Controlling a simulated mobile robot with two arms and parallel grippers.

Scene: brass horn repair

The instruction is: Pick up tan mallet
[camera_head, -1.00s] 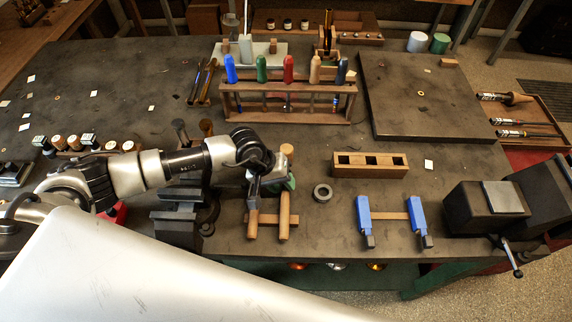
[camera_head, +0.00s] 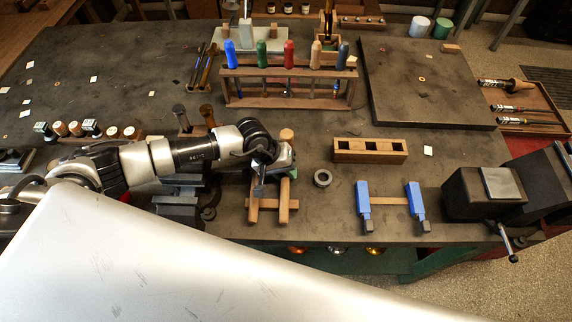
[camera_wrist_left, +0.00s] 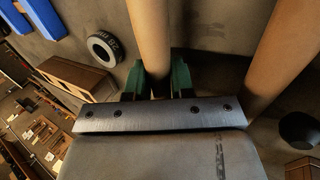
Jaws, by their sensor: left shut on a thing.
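The tan mallet (camera_head: 287,134) lies at the front middle of the bench, its round tan head toward the back and its wooden handle toward the front edge. My left gripper (camera_head: 287,163) is low over it, and its arm hides part of the handle. In the left wrist view the green fingers of the left gripper (camera_wrist_left: 160,80) sit on both sides of a wooden handle (camera_wrist_left: 149,30), shut on it. A second wooden handle (camera_wrist_left: 285,55) runs close beside it. My right gripper is not in view.
A wooden crosspiece (camera_head: 270,204) lies under the handles. A dark ring (camera_head: 322,178), a slotted wooden block (camera_head: 370,150) and a blue-ended clamp (camera_head: 363,206) lie to the right. A screwdriver rack (camera_head: 290,98) stands behind. A vise (camera_head: 484,194) is at far right.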

